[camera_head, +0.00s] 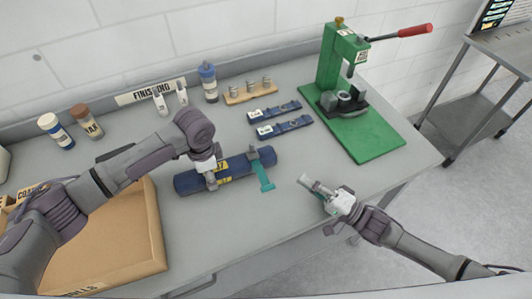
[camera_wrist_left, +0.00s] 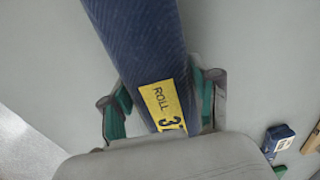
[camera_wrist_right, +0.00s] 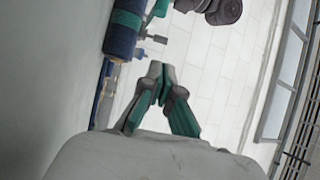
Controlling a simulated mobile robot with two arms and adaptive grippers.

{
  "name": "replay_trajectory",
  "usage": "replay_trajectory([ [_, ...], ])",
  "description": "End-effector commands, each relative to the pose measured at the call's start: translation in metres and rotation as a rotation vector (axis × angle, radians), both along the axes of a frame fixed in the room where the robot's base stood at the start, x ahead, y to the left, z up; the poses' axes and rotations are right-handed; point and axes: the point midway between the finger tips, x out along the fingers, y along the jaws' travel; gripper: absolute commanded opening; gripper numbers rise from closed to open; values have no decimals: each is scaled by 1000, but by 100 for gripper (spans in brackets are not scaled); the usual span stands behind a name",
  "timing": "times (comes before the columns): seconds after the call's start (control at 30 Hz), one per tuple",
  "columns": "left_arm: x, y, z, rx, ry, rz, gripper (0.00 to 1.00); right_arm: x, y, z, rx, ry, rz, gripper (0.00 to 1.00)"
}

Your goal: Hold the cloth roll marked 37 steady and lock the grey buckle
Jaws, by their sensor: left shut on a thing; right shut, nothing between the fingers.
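The dark blue cloth roll (camera_head: 237,168) lies on the grey table, with its yellow label reading ROLL 3 and part of another digit in the left wrist view (camera_wrist_left: 162,105). My left gripper (camera_head: 211,180) is shut around the roll from above. A teal strap (camera_head: 264,178) crosses the roll's right end and trails onto the table. Small grey parts beside the strap (camera_wrist_right: 140,36), seen in the right wrist view, look like the buckle; whether it is locked I cannot tell. My right gripper (camera_head: 312,186) is shut and empty, right of the roll and apart from it.
A cardboard box (camera_head: 120,240) stands at the front left. Behind the roll lie two blue strapped pieces (camera_head: 280,126), a wooden rack (camera_head: 250,93) and bottles (camera_head: 208,83). A green press (camera_head: 345,75) stands at the back right. The table between roll and right gripper is clear.

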Motion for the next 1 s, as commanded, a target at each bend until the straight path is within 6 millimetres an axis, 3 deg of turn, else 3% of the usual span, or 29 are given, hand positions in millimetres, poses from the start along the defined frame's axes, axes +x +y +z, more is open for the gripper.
replay_trajectory([
  [0.23,1,0,1,-1,-1,0,2,14,20,6,3,-4,0,0],
  [0.7,1,0,1,-1,-1,0,2,68,95,23,3,-2,-1,0],
  [1.0,1,0,1,0,-2,0,2,81,112,27,0,-1,-1,0],
])
